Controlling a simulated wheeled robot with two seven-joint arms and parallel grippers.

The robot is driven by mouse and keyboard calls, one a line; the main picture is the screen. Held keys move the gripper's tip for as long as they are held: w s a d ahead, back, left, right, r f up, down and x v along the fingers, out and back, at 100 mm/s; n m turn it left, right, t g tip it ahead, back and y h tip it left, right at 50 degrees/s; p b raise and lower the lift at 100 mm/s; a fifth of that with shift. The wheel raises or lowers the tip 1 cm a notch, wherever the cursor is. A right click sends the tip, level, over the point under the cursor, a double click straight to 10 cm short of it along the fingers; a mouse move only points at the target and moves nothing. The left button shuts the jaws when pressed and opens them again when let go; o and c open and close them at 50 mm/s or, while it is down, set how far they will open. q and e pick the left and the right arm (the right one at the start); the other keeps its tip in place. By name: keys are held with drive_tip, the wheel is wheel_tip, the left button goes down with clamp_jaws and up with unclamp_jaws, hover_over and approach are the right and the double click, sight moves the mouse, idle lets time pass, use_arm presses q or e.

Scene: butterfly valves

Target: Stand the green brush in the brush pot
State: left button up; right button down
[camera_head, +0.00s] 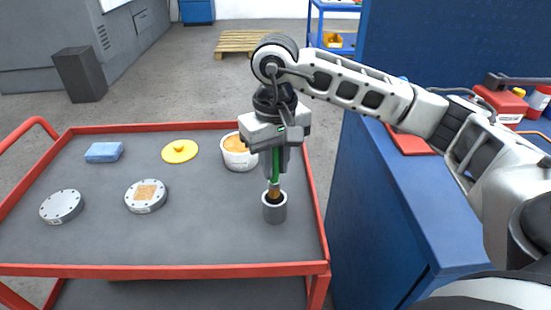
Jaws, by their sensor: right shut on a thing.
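The green brush (275,168) is upright, with its bristle end down inside the mouth of the grey brush pot (274,212). The pot stands on the cart near its right side. My right gripper (276,165) is directly above the pot, pointing down and shut on the brush's green handle. The lowest part of the bristles is hidden by the pot wall. I cannot tell whether the brush touches the pot's bottom. My left gripper is not in view.
The grey cart top (210,230) has a red rim. A white tub with orange contents (238,158) stands close behind the pot. A yellow lid (180,151), a blue sponge (104,152) and two round flanged discs (146,196) lie to the left. A blue cabinet (400,220) stands right of the cart.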

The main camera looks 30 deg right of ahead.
sight(275, 182)
wheel_tip(275, 182, down, 2)
drive_tip(key=shift+f+b, duration=0.25)
drive_tip(key=shift+b, duration=0.65)
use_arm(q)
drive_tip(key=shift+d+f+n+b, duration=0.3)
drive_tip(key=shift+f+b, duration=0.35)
use_arm(e)
drive_tip(key=shift+f, duration=0.65)
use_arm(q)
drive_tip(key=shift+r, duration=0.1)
use_arm(e)
drive_tip(key=c, duration=1.2)
unclamp_jaws()
drive_tip(key=shift+c, duration=0.2)
drive_tip(key=shift+r, duration=0.25)
wheel_tip(275, 182, up, 14)
drive_tip(key=p, duration=0.2)
drive_tip(key=shift+p, duration=0.35)
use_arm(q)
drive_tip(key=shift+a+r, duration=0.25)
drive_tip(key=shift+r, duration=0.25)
use_arm(e)
drive_tip(key=shift+r, duration=0.75)
